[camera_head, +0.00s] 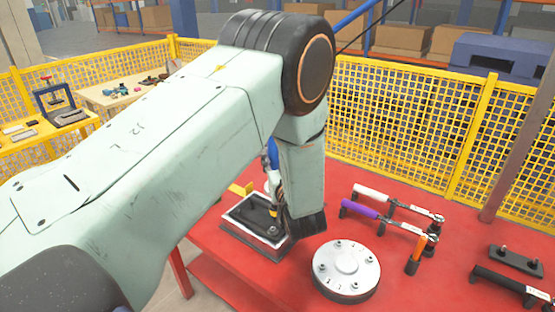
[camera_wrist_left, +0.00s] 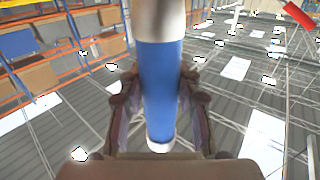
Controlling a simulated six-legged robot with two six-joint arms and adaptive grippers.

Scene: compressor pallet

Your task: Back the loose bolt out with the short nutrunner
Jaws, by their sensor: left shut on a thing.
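My left gripper (camera_wrist_left: 158,98) is shut on a blue tool with silver ends, likely the short nutrunner (camera_wrist_left: 162,85), with a finger on each side. In the head view the blue tool (camera_head: 272,153) shows partly beside my left arm, roughly upright, above a dark tray-like fixture (camera_head: 240,236). My arm hides most of the gripper there. The tool's lower end is small and partly hidden, so I cannot tell whether it touches a bolt. A round silver flange (camera_head: 346,262) with several bolts sits on the red table to the right. I cannot tell which bolt is loose.
Tools with white (camera_head: 371,192), purple (camera_head: 360,207) and black (camera_head: 496,279) handles lie at the right of the red table (camera_head: 305,225). An orange-handled piece (camera_head: 415,257) stands near them. Yellow mesh fencing (camera_head: 420,110) runs behind. My left arm covers much of the left.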

